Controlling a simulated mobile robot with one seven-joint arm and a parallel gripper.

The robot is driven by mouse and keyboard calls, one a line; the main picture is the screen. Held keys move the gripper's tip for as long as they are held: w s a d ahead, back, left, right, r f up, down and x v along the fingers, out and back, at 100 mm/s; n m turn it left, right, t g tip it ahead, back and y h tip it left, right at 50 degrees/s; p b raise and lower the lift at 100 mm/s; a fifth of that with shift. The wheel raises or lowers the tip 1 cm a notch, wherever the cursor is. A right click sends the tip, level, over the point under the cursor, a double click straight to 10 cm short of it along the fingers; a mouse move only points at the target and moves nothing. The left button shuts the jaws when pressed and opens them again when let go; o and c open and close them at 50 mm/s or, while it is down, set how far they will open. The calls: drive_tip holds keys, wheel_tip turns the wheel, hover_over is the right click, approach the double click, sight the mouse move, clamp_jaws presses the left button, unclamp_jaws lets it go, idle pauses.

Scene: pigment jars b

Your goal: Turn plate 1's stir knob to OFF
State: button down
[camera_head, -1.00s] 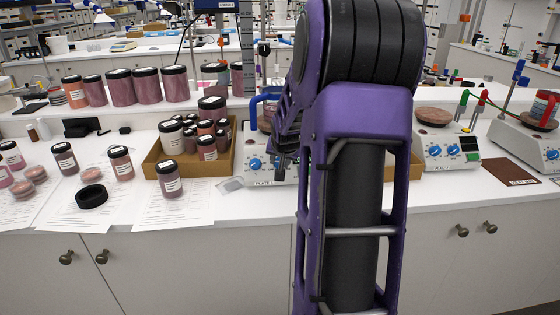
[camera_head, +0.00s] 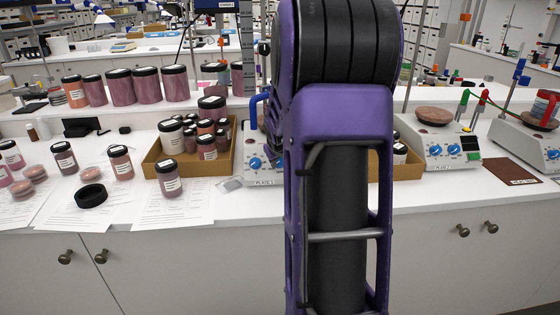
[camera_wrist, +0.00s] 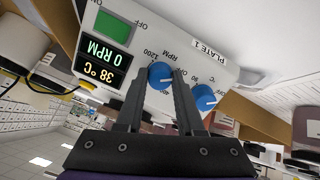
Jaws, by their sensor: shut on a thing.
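Plate 1 (camera_head: 262,174) is a white hot plate on the bench, mostly hidden behind my arm; one blue knob shows at its left. The wrist view shows its front panel (camera_wrist: 205,72) upside down, with a "PLATE 1" label, a green switch and a display reading 0 RPM and 38 °C. The blue stir knob (camera_wrist: 160,75), beside the RPM marks, sits between the fingertips of my gripper (camera_wrist: 157,84), which is shut on it. Its pointer position is too small to read. The blue heat knob (camera_wrist: 204,98), beside the °C marks, is just right of the fingers.
A cardboard box (camera_head: 193,164) of jars stands left of plate 1, and another box (camera_head: 408,166) lies to the right. Plate 2 (camera_head: 440,140) is farther right. Loose jars, papers and a black ring (camera_head: 91,196) lie on the left bench.

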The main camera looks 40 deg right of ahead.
idle(0.3)
drive_tip(key=c, duration=0.5)
unclamp_jaws()
